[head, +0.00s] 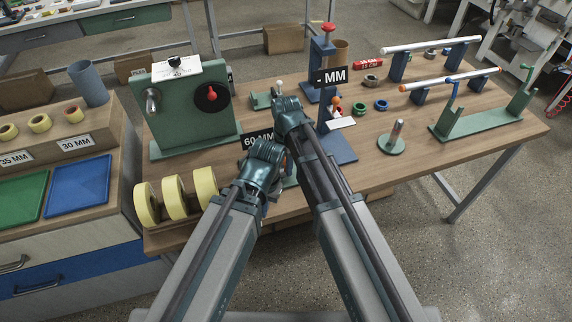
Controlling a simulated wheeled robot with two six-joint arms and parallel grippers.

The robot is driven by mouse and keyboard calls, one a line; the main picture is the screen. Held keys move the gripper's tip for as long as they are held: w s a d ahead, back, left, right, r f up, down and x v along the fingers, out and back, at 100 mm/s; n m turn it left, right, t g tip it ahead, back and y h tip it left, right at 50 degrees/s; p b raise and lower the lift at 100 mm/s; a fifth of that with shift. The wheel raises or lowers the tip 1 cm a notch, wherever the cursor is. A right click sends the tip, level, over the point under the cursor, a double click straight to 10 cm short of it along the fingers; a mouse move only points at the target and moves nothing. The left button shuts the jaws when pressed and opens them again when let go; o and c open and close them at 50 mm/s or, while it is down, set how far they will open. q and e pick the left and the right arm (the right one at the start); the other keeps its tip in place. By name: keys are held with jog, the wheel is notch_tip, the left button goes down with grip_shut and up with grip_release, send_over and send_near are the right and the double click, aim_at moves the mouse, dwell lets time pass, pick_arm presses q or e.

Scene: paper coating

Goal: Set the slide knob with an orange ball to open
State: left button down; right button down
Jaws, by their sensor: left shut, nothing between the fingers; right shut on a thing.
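An orange ball (337,100) shows on the blue stand with the "- MM" sign (331,77), just above a white plate (341,124). My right gripper (281,100) is the upper one, left of the orange ball and apart from it. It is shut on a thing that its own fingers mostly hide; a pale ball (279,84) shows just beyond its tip. My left gripper (269,172) is the lower one, near the "60 MM" sign (258,139). It is shut and empty, with its fingertips hard to make out. Whether the slide stands open cannot be told.
A green machine (187,122) with a red knob stands at the left, with yellow rolls (174,197) in front.

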jog(key=shift+w+d, duration=0.3)
jog(key=shift+d, duration=0.55)
jog(key=shift+w+d, duration=0.3)
jog(key=shift+d, duration=0.55)
jog(key=c, duration=0.6)
grip_release()
notch_tip(320, 180, up, 14)
jog(key=p, duration=1.4)
jog(key=shift+f, duration=0.1)
jog(key=shift+s, duration=0.1)
